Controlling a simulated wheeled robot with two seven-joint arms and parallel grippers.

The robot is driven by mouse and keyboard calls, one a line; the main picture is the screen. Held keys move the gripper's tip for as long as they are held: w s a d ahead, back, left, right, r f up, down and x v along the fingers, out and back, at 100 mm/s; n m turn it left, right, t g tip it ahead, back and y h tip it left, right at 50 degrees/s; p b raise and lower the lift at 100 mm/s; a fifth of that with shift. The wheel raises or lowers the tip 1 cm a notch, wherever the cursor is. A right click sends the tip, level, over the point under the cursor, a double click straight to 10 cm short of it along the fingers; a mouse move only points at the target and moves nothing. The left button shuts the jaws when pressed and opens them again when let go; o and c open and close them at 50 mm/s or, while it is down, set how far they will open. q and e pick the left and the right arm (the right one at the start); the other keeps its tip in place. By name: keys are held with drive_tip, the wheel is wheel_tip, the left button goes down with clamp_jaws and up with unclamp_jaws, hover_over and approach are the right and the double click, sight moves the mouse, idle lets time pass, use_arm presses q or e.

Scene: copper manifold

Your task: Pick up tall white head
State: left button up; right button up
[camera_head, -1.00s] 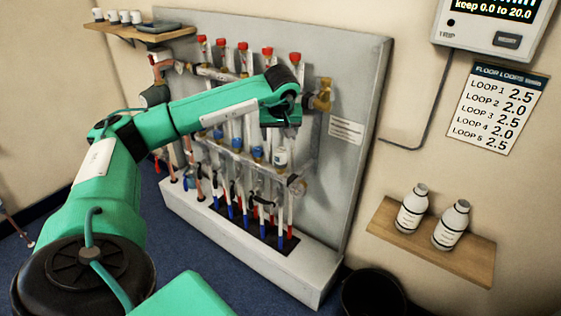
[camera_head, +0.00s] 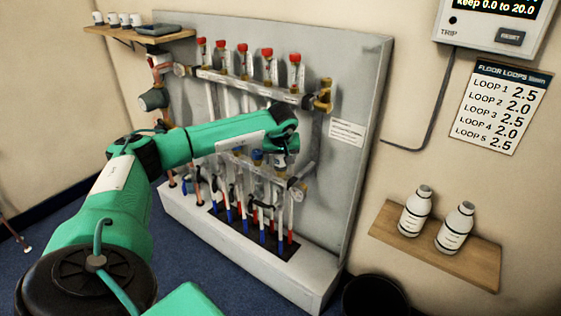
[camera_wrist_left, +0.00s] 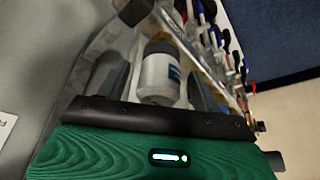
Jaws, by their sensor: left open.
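In the left wrist view the tall white head (camera_wrist_left: 160,72) is a white cylinder with a dark blue mark, in front of the lower manifold bar. My left gripper (camera_wrist_left: 154,78) is open, with one dark finger on each side of the head. I cannot tell whether the fingers touch it. In the head view my left gripper (camera_head: 284,146) is at the right end of the lower bar (camera_head: 262,172) and hides the tall head. My right gripper is not in view.
The upper bar (camera_head: 255,86) carries several red-capped flow meters and a brass valve (camera_head: 323,95) at its right end. Pipes (camera_head: 247,213) rise below the lower bar. Several small white cups (camera_head: 124,19) stand on the left shelf. Two bottles (camera_head: 455,229) stand on the right shelf (camera_head: 470,258).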

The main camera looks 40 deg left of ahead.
use_arm(q)
drive_tip(key=c, duration=1.1)
drive_tip(key=shift+r, duration=0.1)
